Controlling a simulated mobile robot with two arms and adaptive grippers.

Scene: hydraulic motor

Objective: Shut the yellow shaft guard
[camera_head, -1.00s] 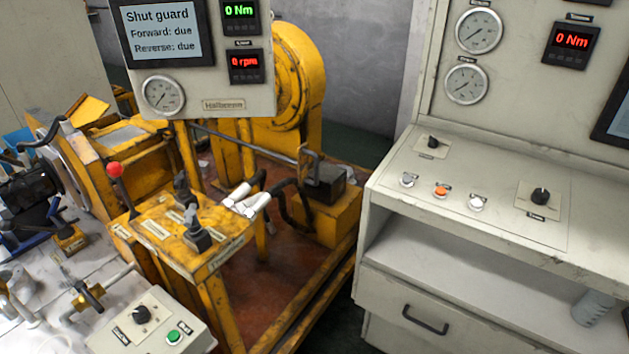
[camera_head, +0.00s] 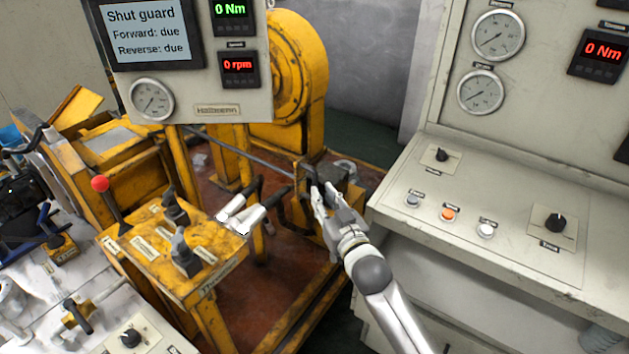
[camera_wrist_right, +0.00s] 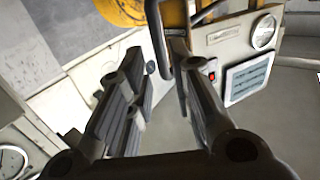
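A raised yellow flap (camera_head: 75,108) stands tilted over a yellow box frame at the left of the head view; it looks like the shaft guard, but I cannot be sure. A long grey rod (camera_head: 240,151) runs from behind the display panel to an upright dark handle by the yellow block. My right gripper (camera_head: 318,194) is at this handle. In the right wrist view the fingers (camera_wrist_right: 157,62) are apart, with the dark bent handle (camera_wrist_right: 155,22) at or just beyond their tips. I see no contact. My left gripper is out of view.
The display panel (camera_head: 218,110) hangs left of my right gripper and reads "Shut guard". A yellow lever stand (camera_head: 160,236) with a red-knobbed lever and white-ended hoses (camera_head: 242,215) is in front. A grey control console (camera_head: 500,205) stands close on the right.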

